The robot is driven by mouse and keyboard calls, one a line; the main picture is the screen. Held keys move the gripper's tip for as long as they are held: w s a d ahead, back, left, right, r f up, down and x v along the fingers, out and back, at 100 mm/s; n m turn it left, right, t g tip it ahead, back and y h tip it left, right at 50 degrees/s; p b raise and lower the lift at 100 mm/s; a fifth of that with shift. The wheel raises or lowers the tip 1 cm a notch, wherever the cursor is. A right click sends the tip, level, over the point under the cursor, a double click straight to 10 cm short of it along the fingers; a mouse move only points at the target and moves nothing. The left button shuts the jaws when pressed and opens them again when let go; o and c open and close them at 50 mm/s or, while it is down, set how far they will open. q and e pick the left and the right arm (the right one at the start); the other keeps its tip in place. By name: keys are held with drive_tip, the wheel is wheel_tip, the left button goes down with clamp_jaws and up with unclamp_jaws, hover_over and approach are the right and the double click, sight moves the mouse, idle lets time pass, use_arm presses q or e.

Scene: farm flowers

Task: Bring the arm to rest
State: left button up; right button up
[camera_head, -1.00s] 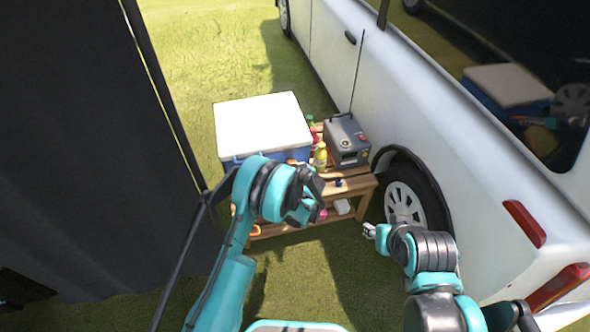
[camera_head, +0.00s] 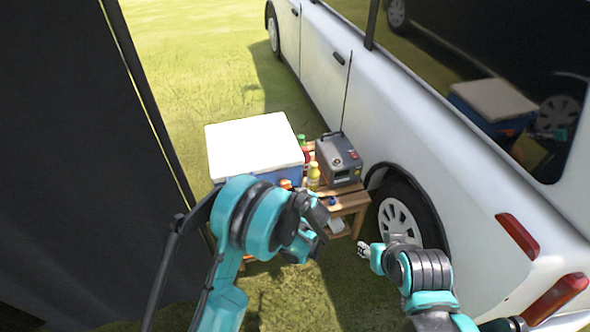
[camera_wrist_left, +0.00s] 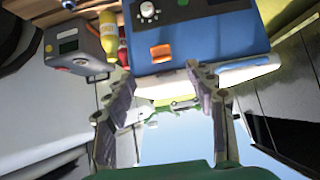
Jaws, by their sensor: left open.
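My left arm (camera_head: 255,215) reaches in from the left in the head view, bent in front of the wooden table. Its gripper shows in the left wrist view (camera_wrist_left: 160,110), with its two fingers apart and nothing between them. In the head view the left fingers are mostly hidden behind the wrist. My right arm (camera_head: 425,270) stands at the lower right, beside the white car. The right gripper (camera_head: 366,251) is small in the head view, near the rear wheel, and holds nothing that I can see.
A slatted wooden table (camera_head: 345,198) carries a blue cooler with a white lid (camera_head: 255,145), a grey box (camera_head: 339,158) and a yellow bottle (camera_head: 313,177). The white car (camera_head: 400,120) stands right. A dark panel (camera_head: 70,160) stands left. Grass is open behind.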

use_arm(q)
drive_tip(key=s+a+r+m+g+h, duration=0.1)
drive_tip(key=s+a+r, duration=0.4)
drive_tip(key=r, duration=0.3)
drive_tip(key=s+a+r+g, duration=0.1)
drive_tip(key=s+a+r, duration=0.45)
drive_tip(key=r, duration=0.25)
drive_tip(key=s+a+r+m+h, duration=0.1)
drive_tip(key=s+a, duration=0.1)
drive_tip(key=s, duration=0.8)
drive_tip(key=s+a+r+m+h, duration=0.1)
drive_tip(key=s+a+r, duration=0.1)
drive_tip(key=s, duration=0.7)
drive_tip(key=shift+s+a+r+m+g, duration=0.3)
drive_tip(key=shift+s+a, duration=0.1)
drive_tip(key=shift+a, duration=0.45)
drive_tip(key=shift+f, duration=0.1)
